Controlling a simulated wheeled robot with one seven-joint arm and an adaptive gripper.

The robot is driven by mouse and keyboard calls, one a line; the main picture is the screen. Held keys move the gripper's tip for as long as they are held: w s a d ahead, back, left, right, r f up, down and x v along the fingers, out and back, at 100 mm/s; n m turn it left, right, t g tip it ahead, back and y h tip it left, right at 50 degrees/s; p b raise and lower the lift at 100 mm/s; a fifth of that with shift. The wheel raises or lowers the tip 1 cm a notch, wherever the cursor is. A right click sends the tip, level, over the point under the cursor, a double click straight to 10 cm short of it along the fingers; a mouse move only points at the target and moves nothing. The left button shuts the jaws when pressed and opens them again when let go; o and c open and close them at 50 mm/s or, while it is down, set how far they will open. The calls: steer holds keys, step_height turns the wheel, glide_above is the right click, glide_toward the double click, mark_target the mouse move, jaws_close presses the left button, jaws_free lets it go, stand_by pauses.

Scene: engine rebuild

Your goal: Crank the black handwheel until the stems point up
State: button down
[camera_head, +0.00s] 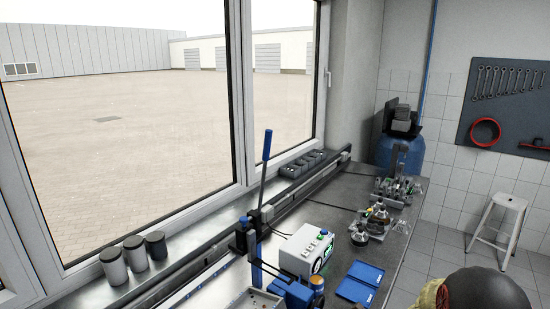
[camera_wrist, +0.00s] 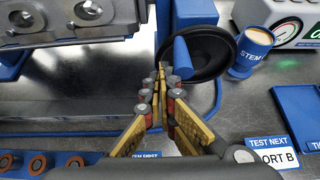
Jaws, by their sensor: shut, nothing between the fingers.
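The black handwheel (camera_wrist: 212,50) stands in the upper middle of the wrist view, with a blue handle (camera_wrist: 182,56) sticking out from its face. My gripper (camera_wrist: 163,72) has yellow fingers that converge to a closed tip, empty, just left of the handle and at the wheel's left edge. I cannot tell whether the fingertips touch the handle or wheel. A metal engine part (camera_wrist: 65,18) with round openings is held at the upper left, above a blue frame. Which way its stems point cannot be made out. I cannot make out the handwheel in the head view.
A blue cup (camera_wrist: 240,70) marked STEM stands right of the wheel, near a white gauge box (camera_head: 306,250). A blue tray (camera_head: 360,284) and a TEST NEXT label (camera_wrist: 267,143) lie to the right. A blue lever (camera_head: 267,146) rises by the window.

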steer(key=shift+w+d+r, duration=0.15)
steer(key=shift+w+r, duration=0.05)
steer(key=shift+r, duration=0.25)
stand_by(0.4)
steer(key=shift+w+d+r+p, duration=0.15)
steer(key=shift+w+r+p, duration=0.05)
steer(key=shift+r+p, duration=0.2)
steer(key=shift+w, duration=0.1)
steer(key=shift+w+d+r, duration=0.2)
steer(key=shift+d+r, duration=0.05)
steer(key=shift+r, duration=0.05)
